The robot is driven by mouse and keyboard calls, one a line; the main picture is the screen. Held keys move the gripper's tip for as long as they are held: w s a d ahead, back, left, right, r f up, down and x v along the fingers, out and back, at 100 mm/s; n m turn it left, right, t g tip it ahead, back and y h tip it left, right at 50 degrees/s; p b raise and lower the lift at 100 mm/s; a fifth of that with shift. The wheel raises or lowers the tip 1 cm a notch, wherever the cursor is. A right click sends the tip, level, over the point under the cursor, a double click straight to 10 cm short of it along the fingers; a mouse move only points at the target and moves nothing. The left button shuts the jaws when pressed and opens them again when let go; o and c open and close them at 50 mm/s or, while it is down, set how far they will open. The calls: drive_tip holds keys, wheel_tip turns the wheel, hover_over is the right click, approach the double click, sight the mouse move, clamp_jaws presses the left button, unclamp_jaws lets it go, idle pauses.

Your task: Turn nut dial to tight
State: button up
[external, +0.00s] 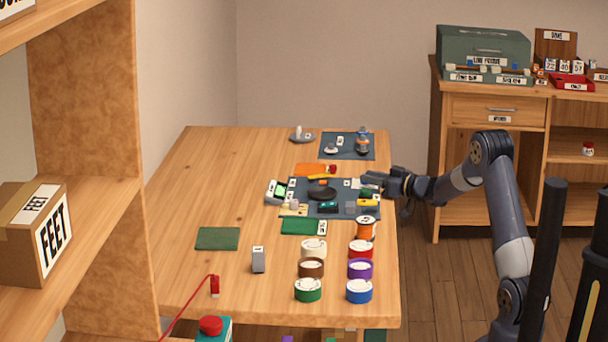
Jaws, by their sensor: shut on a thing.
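My gripper (369,181) reaches in from the right, low over the back right part of a dark mat (345,211) on the wooden table. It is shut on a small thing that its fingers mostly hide. I cannot make out whether this is the nut dial, and I cannot read its tight mark. A small pale piece (357,185) lies just left of the fingertips. A black round dish (321,193) sits on the mat to the left of the gripper.
An orange spool (366,229) and several coloured tape rolls, including a red one (361,250), stand in front. A second dark mat (347,146) lies behind. The table's left side is mostly clear.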

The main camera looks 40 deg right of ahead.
idle(0.3)
drive_tip(key=o, duration=1)
drive_tip(key=p+v, duration=0.1)
drive_tip(key=v, duration=1)
drive_tip(key=shift+a, duration=0.1)
